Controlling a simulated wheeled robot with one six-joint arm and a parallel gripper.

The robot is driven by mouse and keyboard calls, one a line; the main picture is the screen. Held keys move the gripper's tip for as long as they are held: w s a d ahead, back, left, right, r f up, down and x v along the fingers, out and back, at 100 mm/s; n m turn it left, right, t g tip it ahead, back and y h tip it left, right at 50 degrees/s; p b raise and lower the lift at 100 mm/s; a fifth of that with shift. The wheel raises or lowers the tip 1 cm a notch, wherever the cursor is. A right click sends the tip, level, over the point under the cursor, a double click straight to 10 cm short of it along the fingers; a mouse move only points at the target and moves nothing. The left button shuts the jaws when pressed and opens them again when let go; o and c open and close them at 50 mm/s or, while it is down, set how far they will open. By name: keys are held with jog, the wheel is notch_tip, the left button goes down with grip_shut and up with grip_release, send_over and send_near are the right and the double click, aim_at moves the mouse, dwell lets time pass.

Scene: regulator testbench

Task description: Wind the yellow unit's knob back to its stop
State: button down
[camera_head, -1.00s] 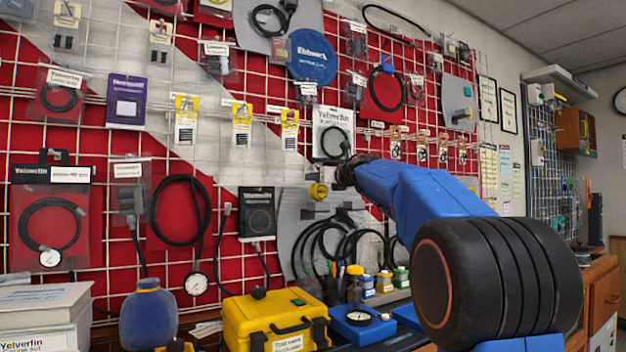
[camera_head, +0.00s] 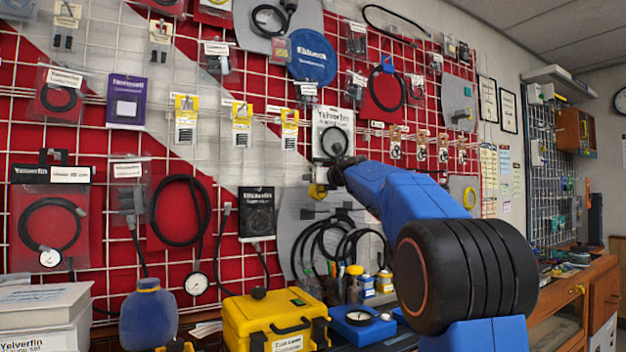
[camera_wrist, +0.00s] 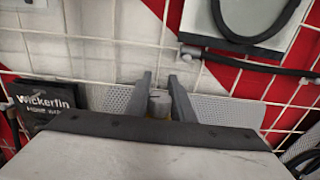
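A small yellow round unit (camera_head: 317,191) sits in front of the grid wall near the middle of the head view, beside the end of my arm. In the wrist view a short grey-beige knob-like cylinder with a yellowish lower part (camera_wrist: 159,104) shows between my fingers; it is partly hidden by the gripper body. My gripper (camera_wrist: 160,78) has its two dark grey fingers apart, one on each side of this cylinder. Thin gaps seem to show, but I cannot tell whether either finger touches it. In the head view my fingers are too small to make out clearly.
A yellow case (camera_head: 275,320) with a black top knob stands below, beside a blue bottle (camera_head: 149,315) and a blue box with a gauge (camera_head: 362,322). Cables, packets and a Wickerfin packet (camera_wrist: 45,100) hang close on the grid wall.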

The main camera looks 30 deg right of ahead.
jog(key=shift+n+y, duration=0.4)
jog(key=shift+y, duration=0.2)
jog(key=n+y, duration=0.1)
jog(key=y, duration=0.1)
jog(key=n+y, duration=0.1)
jog(key=y, duration=0.1)
jog(key=shift+a+n+g, duration=0.4)
jog(key=n+g+y, duration=0.2)
jog(key=y, duration=0.1)
jog(key=s+a+n+g+y, duration=0.1)
jog(key=n+g+y, duration=0.1)
jog(key=y, duration=0.1)
jog(key=a+n+g+y, duration=0.1)
jog(key=n+g+y, duration=0.1)
jog(key=n+y, duration=0.1)
jog(key=shift+s, duration=0.2)
jog(key=shift+s+a+n+g+y, duration=0.15)
jog(key=shift+s+n+g+y, duration=0.1)
jog(key=shift+n+g+y, duration=0.6)
jog(key=shift+s+a+n+g+y, duration=0.2)
jog(key=shift+n+g+y, duration=0.25)
jog(key=shift+g, duration=0.8)
jog(key=shift+s+n+g, duration=0.1)
jog(key=shift+n+g, duration=0.3)
jog(key=c, duration=1.5)
grip_release()
